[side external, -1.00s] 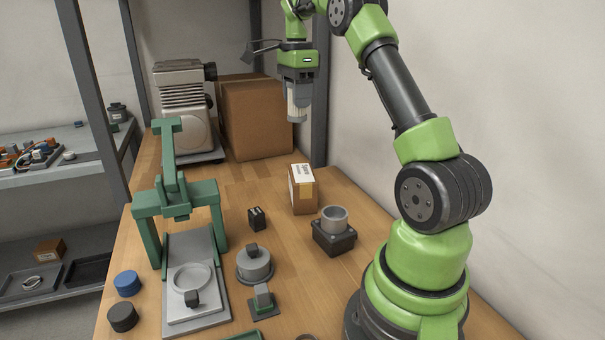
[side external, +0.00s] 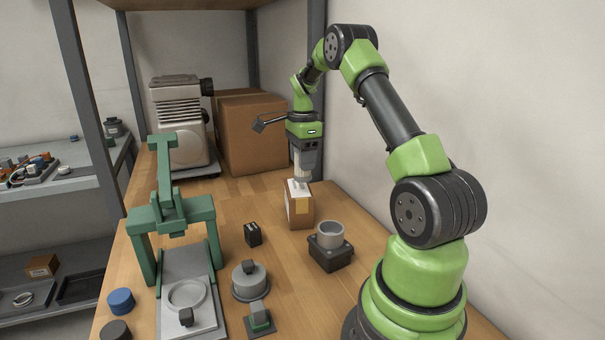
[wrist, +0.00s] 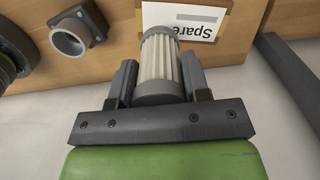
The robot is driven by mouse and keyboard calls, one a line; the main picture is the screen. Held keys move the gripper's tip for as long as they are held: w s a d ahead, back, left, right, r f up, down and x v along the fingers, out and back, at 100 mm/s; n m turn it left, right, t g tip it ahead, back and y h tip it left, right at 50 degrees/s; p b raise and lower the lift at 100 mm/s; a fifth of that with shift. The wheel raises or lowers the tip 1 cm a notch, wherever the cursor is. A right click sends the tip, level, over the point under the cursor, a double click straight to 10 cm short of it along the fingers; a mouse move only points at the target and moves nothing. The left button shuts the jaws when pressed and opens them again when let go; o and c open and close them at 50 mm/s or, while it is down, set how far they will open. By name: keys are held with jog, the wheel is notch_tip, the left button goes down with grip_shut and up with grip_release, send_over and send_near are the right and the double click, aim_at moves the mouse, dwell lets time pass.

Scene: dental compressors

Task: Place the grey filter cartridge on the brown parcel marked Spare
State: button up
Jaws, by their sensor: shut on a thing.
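The grey filter cartridge (side external: 301,167), pale and pleated with grey ends, is held upright by my gripper (side external: 303,158). It also shows in the wrist view (wrist: 160,58), with one finger on each side. My gripper is shut on it. The brown parcel (side external: 299,212) stands on the bench directly below, with a white label across its top. The label reads "Spare" in the wrist view (wrist: 197,20). The cartridge's lower end is at or just above the parcel's top; I cannot tell whether they touch. The cartridge partly covers the label.
A grey cup on a dark block (side external: 330,245) stands in front, right of the parcel. A small black block (side external: 253,234) lies to its left. A green press frame (side external: 170,212) stands further left. A large carton (side external: 252,135) and a compressor (side external: 181,120) are behind. A shelf post is nearby.

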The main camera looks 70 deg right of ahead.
jog(key=shift+f, duration=1.85)
jog(key=o, duration=1)
jog(key=shift+f, duration=0.15)
jog(key=shift+c, duration=0.2)
